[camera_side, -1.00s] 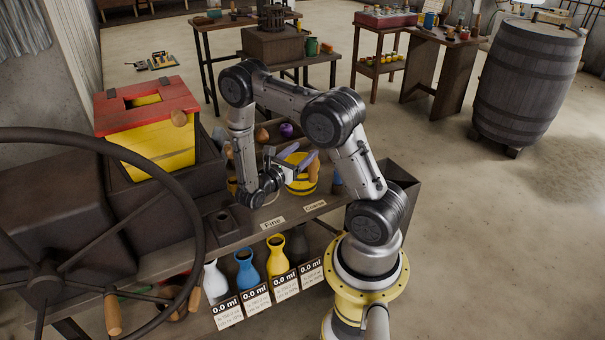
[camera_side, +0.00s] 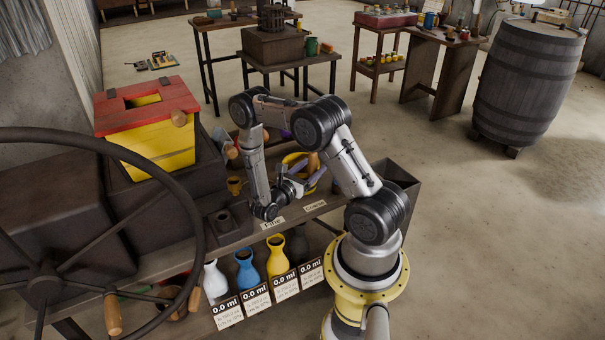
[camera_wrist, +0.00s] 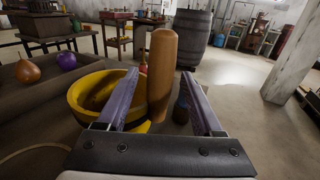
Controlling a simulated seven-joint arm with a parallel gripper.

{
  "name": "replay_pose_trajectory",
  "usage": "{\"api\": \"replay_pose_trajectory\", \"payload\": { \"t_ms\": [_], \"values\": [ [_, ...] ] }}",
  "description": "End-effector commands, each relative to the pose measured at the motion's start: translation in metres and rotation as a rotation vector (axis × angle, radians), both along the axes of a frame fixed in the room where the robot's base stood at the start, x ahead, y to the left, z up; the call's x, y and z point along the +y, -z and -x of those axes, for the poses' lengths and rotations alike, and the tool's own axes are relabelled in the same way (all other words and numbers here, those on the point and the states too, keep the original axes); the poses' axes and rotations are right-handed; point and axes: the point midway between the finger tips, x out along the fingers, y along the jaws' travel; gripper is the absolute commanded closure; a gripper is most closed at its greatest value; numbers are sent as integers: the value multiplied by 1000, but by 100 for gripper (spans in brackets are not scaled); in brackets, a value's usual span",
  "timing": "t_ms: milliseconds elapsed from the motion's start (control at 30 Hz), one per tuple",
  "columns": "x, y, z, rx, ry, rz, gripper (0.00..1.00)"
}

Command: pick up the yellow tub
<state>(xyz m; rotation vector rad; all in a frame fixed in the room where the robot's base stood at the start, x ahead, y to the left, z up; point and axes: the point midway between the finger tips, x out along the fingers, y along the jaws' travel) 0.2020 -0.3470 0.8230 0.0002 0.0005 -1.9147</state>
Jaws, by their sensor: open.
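The yellow tub (camera_wrist: 84,112) shows in the wrist view as a round, open-topped vessel with a dark band, left of centre. An upright wooden handle (camera_wrist: 161,65) rises at its right side. My gripper (camera_wrist: 159,74) is open. The handle appears in the gap between its purple fingers, and the left finger crosses in front of the tub. I cannot tell whether either finger touches. In the side view my arm hides most of the tub, and my gripper (camera_side: 308,172) is just in front of it.
An orange-brown gourd-shaped thing (camera_wrist: 28,71) and a purple one (camera_wrist: 67,60) stand left of the tub. A small dark bottle (camera_wrist: 181,108) stands near the right finger. A red-topped yellow box (camera_side: 150,125) and a large wheel (camera_side: 190,235) are left of my arm.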

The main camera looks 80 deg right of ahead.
Motion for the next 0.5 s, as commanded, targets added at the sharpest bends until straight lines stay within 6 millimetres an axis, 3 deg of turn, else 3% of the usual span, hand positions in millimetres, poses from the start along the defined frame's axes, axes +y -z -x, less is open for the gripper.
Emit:
{"api": "replay_pose_trajectory", "payload": {
  "t_ms": [133,367,400,500],
  "values": [
    [-12,0,5,1,1,0,32],
    [-14,0,5,1,-1,0,32],
    [-14,0,5,1,-1,0,34],
    [-14,0,5,0,-1,0,52]
  ]
}}
